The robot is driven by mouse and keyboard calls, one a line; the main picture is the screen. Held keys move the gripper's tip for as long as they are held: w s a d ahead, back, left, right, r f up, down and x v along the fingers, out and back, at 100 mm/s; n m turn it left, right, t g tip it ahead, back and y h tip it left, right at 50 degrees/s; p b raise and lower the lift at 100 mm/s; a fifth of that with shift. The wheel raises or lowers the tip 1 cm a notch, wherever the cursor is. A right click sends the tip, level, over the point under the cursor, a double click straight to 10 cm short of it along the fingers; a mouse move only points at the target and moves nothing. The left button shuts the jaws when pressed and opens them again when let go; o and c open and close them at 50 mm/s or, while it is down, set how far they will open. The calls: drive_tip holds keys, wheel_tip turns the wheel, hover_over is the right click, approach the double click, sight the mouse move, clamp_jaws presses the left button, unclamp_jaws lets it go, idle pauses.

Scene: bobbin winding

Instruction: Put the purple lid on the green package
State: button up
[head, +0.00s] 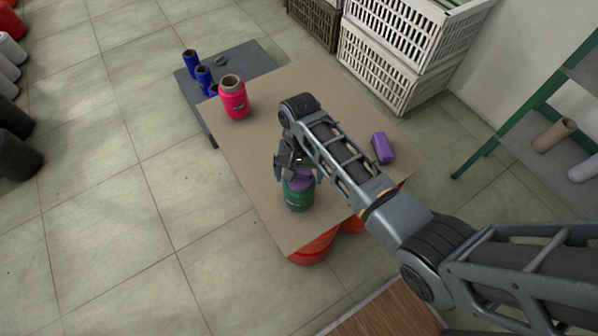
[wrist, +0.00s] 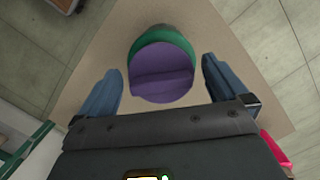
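The green package (head: 298,198) stands upright on the brown tabletop near its front edge. The purple lid (head: 303,180) lies on top of it; in the wrist view the lid (wrist: 162,75) covers most of the package, and a green rim (wrist: 160,35) shows along the far side. My gripper (head: 292,172) is just above the lid, partly hidden by my arm. In the wrist view my gripper (wrist: 162,85) is open, with one finger on each side of the lid and a gap on both sides. Whether the lid sits fully flat is hard to tell.
A purple block (head: 383,148) lies right of my arm on the tabletop (head: 255,165). A pink spool (head: 234,100) stands at the back left. Crates (head: 390,60) and a green-framed shelf (head: 510,130) are at the right.

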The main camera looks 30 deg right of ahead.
drive_tip(key=shift+w+d+r, duration=0.1)
drive_tip(key=shift+w+r, duration=0.05)
drive_tip(key=shift+r, duration=1.15)
drive_tip(key=shift+w+d+r, duration=0.15)
drive_tip(key=shift+r, duration=1.1)
drive_tip(key=shift+w+d+r, duration=0.1)
drive_tip(key=shift+w+r, duration=0.05)
drive_tip(key=shift+r, duration=1.15)
drive_tip(key=shift+f, duration=0.1)
drive_tip(key=s+a+f+n+t, duration=0.1)
drive_tip(key=s+a+f+t, duration=0.2)
drive_tip(key=s+f, duration=0.4)
drive_tip(key=s+r+n+t, duration=0.25)
drive_tip(key=s+t, duration=0.25)
drive_tip(key=s, duration=0.7)
drive_tip(key=s+r+n+t, duration=0.1)
drive_tip(key=s+r+t, duration=0.1)
drive_tip(key=s+r, duration=0.3)
drive_tip(key=s+d+r+n+t, duration=0.1)
drive_tip(key=s+r+t, duration=0.2)
drive_tip(key=r, duration=0.9)
drive_tip(key=s+d+r+n+t+h, duration=0.1)
drive_tip(key=s+r+t, duration=0.2)
drive_tip(key=s+r, duration=0.4)
wheel_tip(320, 180, up, 2)
drive_tip(key=shift+d+r, duration=0.1)
drive_tip(key=shift+d, duration=0.15)
drive_tip(key=shift+n, duration=0.25)
